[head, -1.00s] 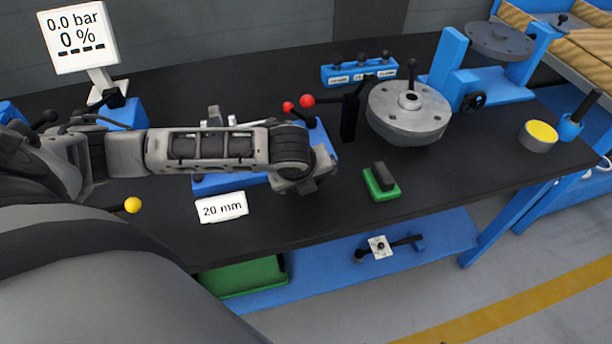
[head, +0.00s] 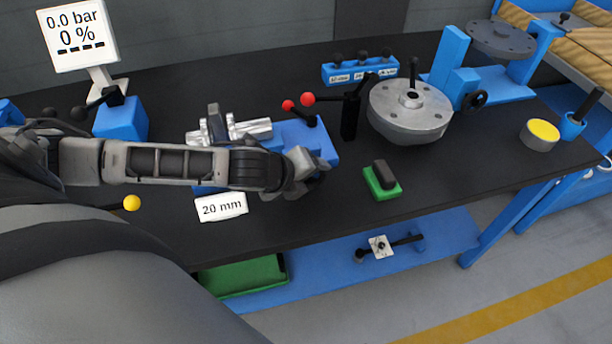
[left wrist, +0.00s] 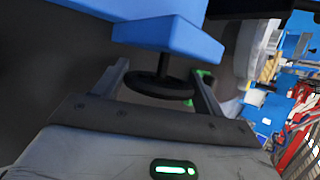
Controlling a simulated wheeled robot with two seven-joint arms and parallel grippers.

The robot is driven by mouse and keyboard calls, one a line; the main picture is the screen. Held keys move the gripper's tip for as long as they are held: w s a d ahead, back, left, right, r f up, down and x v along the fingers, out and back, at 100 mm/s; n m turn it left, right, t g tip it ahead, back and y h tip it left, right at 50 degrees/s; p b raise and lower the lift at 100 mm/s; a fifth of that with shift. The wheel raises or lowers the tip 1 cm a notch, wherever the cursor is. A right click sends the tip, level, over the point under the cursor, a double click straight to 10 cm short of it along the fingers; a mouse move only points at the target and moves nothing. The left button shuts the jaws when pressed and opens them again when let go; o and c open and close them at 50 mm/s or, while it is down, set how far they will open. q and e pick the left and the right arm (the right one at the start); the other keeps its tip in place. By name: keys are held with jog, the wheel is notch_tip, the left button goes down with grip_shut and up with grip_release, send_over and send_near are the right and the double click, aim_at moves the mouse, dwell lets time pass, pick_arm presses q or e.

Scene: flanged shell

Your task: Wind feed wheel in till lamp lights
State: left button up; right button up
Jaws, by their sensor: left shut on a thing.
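The blue feed unit (head: 312,142) stands on the black bench, with silver metal parts and a red-knobbed lever on top. My left gripper (head: 308,180) is low at its front right corner in the head view. The left wrist view shows the black feed wheel (left wrist: 160,86) on a short shaft below a blue block (left wrist: 172,37). My left gripper (left wrist: 159,70) has a finger on each side of the wheel and is shut on it. In the head view my gripper hides the wheel. I cannot make out a lit lamp on the unit. My right gripper is not in view.
A grey flanged disc (head: 408,108) and a black post with a red-knobbed lever (head: 350,115) stand right of the unit. A green pad with a dark block (head: 382,180) lies nearby. A display (head: 78,38) reads 0.0 bar, 0 %. A "20 mm" card (head: 221,207) lies in front.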

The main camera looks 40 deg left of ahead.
pick_arm(q)
jog(key=shift+s+a+f+t+h+b, duration=0.15)
jog(key=shift+f+t+h+b, duration=0.45)
jog(key=shift+b, duration=0.5)
jog(key=shift+n+t+b, duration=0.4)
jog(key=shift+t+b, duration=0.1)
jog(key=shift+b, duration=0.25)
jog(key=shift+t+h+b, duration=0.3)
jog(key=shift+h+b, duration=0.1)
jog(key=shift+b, duration=0.35)
jog(key=shift+s+t+b, duration=0.1)
jog(key=shift+t+b, duration=0.2)
jog(key=shift+b, duration=0.4)
jog(key=t+h+b, duration=0.1)
jog(key=b, duration=0.2)
jog(key=shift+s+r+n+t, duration=0.1)
jog(key=shift+r+n+t, duration=0.05)
jog(key=shift+n+t, duration=0.2)
jog(key=shift+r+n+t+h+b, duration=0.25)
jog(key=shift+t+h+b, duration=0.15)
jog(key=shift+b, duration=0.45)
jog(key=shift+r, duration=0.1)
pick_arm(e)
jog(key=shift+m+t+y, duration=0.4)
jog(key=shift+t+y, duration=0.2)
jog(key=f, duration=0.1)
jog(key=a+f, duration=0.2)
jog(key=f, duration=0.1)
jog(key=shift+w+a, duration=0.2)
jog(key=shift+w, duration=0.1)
